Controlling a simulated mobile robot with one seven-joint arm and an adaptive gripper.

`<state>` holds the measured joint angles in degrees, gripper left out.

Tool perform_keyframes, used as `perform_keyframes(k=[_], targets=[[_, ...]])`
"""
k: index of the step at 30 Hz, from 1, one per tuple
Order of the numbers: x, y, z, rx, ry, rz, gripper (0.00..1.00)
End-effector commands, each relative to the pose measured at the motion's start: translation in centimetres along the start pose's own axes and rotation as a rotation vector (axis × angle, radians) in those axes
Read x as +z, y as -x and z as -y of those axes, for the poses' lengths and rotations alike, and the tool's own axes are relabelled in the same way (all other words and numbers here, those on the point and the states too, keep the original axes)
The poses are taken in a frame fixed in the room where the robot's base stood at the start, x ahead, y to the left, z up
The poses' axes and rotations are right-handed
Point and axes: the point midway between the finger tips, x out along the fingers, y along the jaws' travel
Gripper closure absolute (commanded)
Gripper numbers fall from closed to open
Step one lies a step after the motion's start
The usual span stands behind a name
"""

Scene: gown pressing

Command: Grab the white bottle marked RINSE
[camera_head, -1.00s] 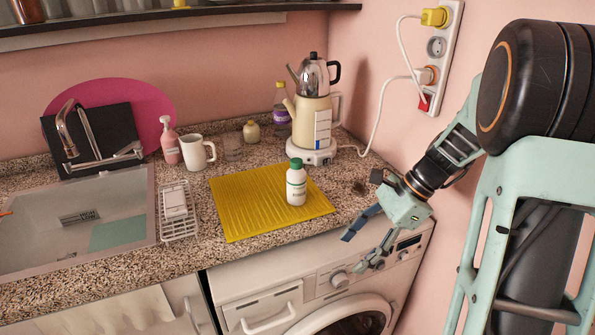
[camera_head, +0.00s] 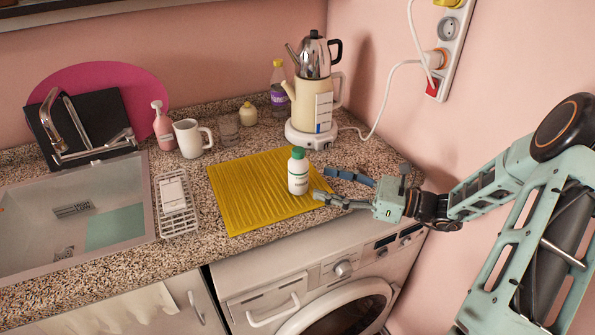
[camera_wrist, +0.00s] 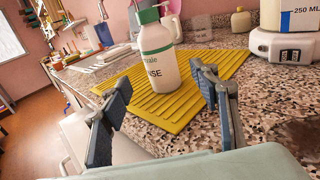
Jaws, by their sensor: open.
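The white bottle marked RINSE (camera_head: 298,174) has a green cap and stands upright on the yellow ribbed mat (camera_head: 235,200), near the mat's right side. In the wrist view the bottle (camera_wrist: 158,62) shows the letters "NSE", the rest of the word being turned away. My gripper (camera_head: 322,184) is open and empty, just right of the bottle in the head view, with its fingers pointing left towards it. In the wrist view the bottle stands beyond the gap between my two fingers (camera_wrist: 158,92), apart from the gripper's palm. Whether a fingertip touches it, I cannot tell.
A kettle on a white base (camera_head: 312,135) stands behind the mat. A white mug (camera_head: 188,138), a pink pump bottle (camera_head: 163,128) and a white rack (camera_head: 175,205) are to the left, beside the sink (camera_head: 80,215). The washing machine (camera_head: 310,285) is below the counter.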

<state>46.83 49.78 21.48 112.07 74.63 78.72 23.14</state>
Motion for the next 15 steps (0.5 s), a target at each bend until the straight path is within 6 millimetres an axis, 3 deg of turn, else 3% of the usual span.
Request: perform_keyframes(k=[3,11,15], targets=[[0.0,-2.0,-0.1,0.003,-0.001,0.000,0.44],[0.2,-4.2,0.0,0.003,-0.001,-0.001,0.44],[0.6,-6.4,0.0,0.005,-0.001,-0.001,0.44]])
